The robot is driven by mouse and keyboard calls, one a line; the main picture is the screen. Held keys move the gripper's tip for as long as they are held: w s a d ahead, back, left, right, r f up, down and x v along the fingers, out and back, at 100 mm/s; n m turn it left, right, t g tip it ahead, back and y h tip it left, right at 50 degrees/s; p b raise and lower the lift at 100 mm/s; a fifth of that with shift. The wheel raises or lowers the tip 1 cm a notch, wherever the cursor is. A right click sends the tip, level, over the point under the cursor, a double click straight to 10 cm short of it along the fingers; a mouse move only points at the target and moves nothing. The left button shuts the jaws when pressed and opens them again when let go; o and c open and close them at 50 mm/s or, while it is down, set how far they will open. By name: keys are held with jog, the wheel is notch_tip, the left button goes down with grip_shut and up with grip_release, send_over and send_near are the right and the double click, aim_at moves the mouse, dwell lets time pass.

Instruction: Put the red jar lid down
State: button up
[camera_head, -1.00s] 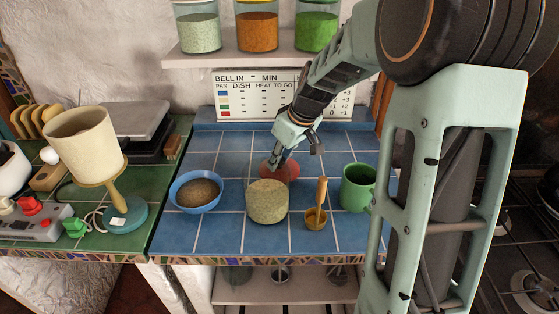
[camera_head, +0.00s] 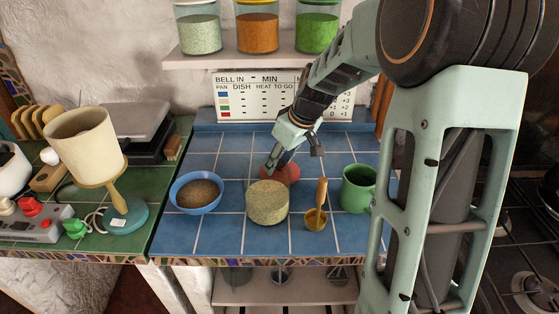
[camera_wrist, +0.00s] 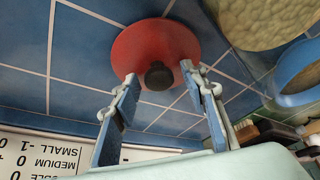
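The red jar lid (camera_head: 290,173) is on the blue tiles just behind the speckled beige jar (camera_head: 267,203), which partly hides it in the head view. In the wrist view the lid (camera_wrist: 190,43) is a red disc with a dark knob (camera_wrist: 158,76). My gripper (camera_wrist: 159,73) is open, with its two fingers on either side of the knob and a visible gap at each side. In the head view my gripper (camera_head: 273,166) is low over the lid. Whether the lid lies fully flat is hard to tell.
A blue bowl of brown grains (camera_head: 198,194) stands left of the jar. A brass cup with a wooden handle (camera_head: 316,218) and a green mug (camera_head: 357,190) stand at the right. A sign board (camera_head: 262,97) leans at the back. Tiles at the back left are free.

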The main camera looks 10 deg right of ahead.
jog(key=v, duration=1.2)
jog(key=shift+p, duration=0.3)
jog(key=shift+f, duration=0.1)
